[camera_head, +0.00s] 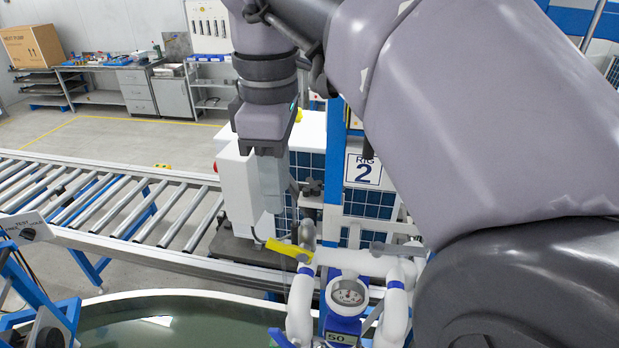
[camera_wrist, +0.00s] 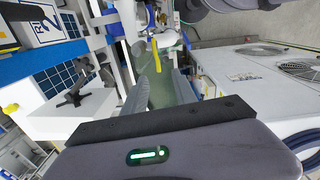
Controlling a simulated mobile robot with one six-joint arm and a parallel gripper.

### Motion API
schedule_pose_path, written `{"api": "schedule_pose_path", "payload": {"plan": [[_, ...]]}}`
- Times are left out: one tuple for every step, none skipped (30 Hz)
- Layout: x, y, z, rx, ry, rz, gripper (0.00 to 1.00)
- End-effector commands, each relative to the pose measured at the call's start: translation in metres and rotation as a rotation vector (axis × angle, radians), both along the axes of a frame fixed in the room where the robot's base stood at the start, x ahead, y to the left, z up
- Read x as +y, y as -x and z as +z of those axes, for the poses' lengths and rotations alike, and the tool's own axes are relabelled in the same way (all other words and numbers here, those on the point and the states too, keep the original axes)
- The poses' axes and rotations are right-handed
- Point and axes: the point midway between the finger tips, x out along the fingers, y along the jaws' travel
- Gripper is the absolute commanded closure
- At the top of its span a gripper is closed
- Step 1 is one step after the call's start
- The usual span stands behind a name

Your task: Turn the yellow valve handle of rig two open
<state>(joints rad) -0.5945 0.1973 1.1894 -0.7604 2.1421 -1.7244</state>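The yellow valve handle (camera_head: 289,250) of rig two sits on white pipework, left of a round pressure gauge (camera_head: 348,292). It lies roughly level, pointing left from its pivot in the head view. My gripper (camera_head: 274,210) points down above the handle, apart from it. In the wrist view the handle (camera_wrist: 156,55) shows beyond the fingertips, roughly in line with the gap. The two fingers of my gripper (camera_wrist: 163,78) stand apart with nothing between them. The head view shows the fingers overlapped.
A sign reading RIG 2 (camera_head: 363,170) is on the blue post behind. A grey handle (camera_head: 397,249) sits on the pipework to the right. A round water tank (camera_head: 180,322) lies below, a roller conveyor (camera_head: 110,205) behind. A white unit with fans (camera_wrist: 262,85) is close right in the wrist view.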

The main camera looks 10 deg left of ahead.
Motion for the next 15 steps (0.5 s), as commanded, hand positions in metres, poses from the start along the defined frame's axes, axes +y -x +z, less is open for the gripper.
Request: {"api": "schedule_pose_path", "payload": {"plan": [[-0.001,0.000,-0.026,0.003,0.003,0.000,0.67],[-0.001,-0.001,-0.035,0.003,0.002,0.000,0.67],[-0.001,-0.001,-0.047,0.003,0.003,0.001,0.67],[0.000,-0.001,-0.055,0.003,0.002,0.000,0.67],[-0.001,-0.002,-0.063,0.003,0.002,-0.001,0.67],[0.000,-0.002,-0.073,0.004,0.001,0.000,0.67],[-0.001,-0.003,-0.080,0.002,0.001,0.000,0.67],[0.000,-0.002,-0.087,0.002,0.001,0.000,0.67],[0.000,-0.003,-0.096,0.003,0.001,0.000,0.67],[0.000,-0.003,-0.102,0.002,0.001,0.000,0.67],[0.000,-0.003,-0.107,0.002,0.000,0.000,0.67],[0.000,-0.003,-0.114,0.003,0.000,0.000,0.67],[0.000,-0.004,-0.118,0.001,0.000,0.000,0.67],[0.000,-0.004,-0.122,0.002,0.001,-0.001,0.67],[0.000,-0.004,-0.127,0.002,0.000,0.000,0.67]]}}
